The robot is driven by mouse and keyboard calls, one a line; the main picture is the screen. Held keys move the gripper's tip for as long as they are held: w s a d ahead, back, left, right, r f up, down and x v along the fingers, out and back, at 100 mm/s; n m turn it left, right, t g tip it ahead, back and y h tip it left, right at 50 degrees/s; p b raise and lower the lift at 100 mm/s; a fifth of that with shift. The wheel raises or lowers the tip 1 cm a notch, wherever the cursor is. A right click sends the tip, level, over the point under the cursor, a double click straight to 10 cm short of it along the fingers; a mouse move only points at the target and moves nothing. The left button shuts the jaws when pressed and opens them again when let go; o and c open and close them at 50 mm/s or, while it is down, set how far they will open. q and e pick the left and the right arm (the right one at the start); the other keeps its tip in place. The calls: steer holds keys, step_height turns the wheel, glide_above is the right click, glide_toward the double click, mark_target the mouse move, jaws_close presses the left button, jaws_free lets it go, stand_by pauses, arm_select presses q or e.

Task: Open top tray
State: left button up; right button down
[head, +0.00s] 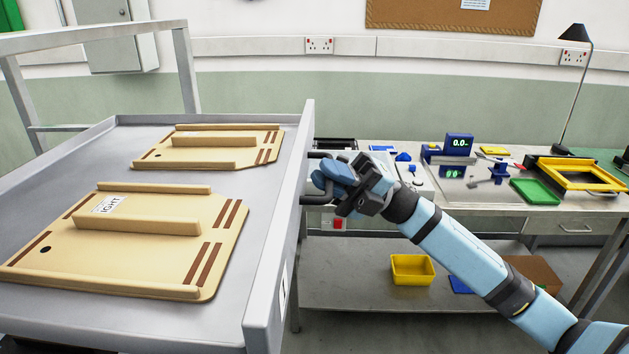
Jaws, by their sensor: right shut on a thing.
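The top tray (141,135) is a grey, shallow metal drawer in a grey frame, at the left of the head view. It stands pulled out, with its inside in sight. Two tan wooden boards with raised bars lie in it, a nearer one (150,251) with a white label and a farther one (181,158). My right gripper (330,180) is at the outer side of the tray's front panel (288,215), shut on the dark handle (318,200). The fingers hide part of the handle. My left gripper is not in view.
A workbench (475,200) stands behind and right of my right arm, with a blue display (459,144), a green tray (535,191) and a yellow frame (582,173). A yellow bin (412,268) sits on its lower shelf. A grey frame post (185,70) rises at the back left.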

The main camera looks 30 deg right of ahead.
steer(key=shift+s+d, duration=0.1)
steer(key=shift+d, duration=0.05)
steer(key=c, duration=1.5)
jaws_free()
steer(key=shift+o, duration=0.2)
steer(key=b+v, duration=0.3)
steer(key=v, duration=1.1)
steer(key=shift+b, duration=0.35)
